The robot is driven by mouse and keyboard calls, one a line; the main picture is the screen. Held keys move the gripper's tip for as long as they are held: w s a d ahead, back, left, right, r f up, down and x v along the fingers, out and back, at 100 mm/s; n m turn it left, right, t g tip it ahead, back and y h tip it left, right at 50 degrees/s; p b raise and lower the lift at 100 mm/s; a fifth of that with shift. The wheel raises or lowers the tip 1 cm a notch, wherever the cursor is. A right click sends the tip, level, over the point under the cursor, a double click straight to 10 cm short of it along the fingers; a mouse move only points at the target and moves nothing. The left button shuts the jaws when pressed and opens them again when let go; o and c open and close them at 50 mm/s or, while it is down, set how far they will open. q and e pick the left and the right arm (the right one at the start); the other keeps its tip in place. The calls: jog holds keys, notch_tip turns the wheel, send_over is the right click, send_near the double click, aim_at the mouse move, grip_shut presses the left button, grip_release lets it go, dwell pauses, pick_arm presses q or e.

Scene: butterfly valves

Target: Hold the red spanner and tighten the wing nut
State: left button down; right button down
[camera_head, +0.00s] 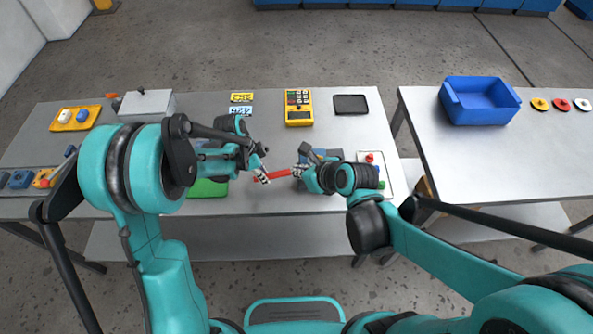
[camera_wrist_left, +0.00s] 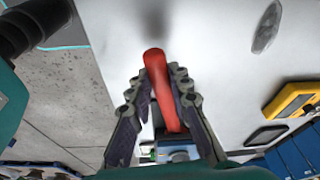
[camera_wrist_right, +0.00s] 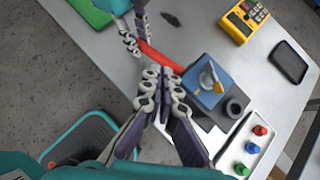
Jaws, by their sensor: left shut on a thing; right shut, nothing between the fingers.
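The red spanner (camera_head: 275,175) lies across the gap between my two grippers above the table. My left gripper (camera_head: 262,176) is shut on it near one end. In the left wrist view the spanner (camera_wrist_left: 162,85) runs between the left fingers (camera_wrist_left: 158,100) towards a blue block (camera_wrist_left: 178,152). In the right wrist view the blue block (camera_wrist_right: 207,85) carries a small metallic and yellowish part, which may be the wing nut (camera_wrist_right: 208,79). My right gripper (camera_wrist_right: 163,82) is shut and empty, beside the block. The spanner's far end (camera_wrist_right: 165,62) is close to the right fingertips; contact is unclear.
A white tray (camera_wrist_right: 247,143) with red, blue and green knobs stands right of the block. A yellow meter (camera_head: 298,107) and a dark tablet (camera_head: 350,104) lie behind. A green mat (camera_head: 207,188) is at left. A blue bin (camera_head: 480,100) stands on the right table.

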jog(key=c, duration=2.2)
grip_release()
jog(key=shift+s+a+r, duration=0.3)
jog(key=shift+s+r, duration=0.45)
jog(key=shift+r, duration=0.05)
jog(key=o, duration=0.5)
jog(key=shift+r, duration=0.1)
jog(key=o, duration=0.4)
jog(key=shift+n, duration=0.4)
jog(key=shift+c, duration=0.2)
jog(key=w+d+r+m+g+h, duration=0.2)
jog(key=w+d+m+g+h, duration=0.3)
jog(key=m, duration=1.1)
jog(key=w+d+r+m+g, duration=0.15)
jog(key=w+m, duration=0.55)
jog(key=m, duration=0.8)
jog(key=shift+g, duration=0.35)
jog(key=f, duration=0.7)
jog(key=a+f, duration=0.1)
jog(key=f, duration=0.3)
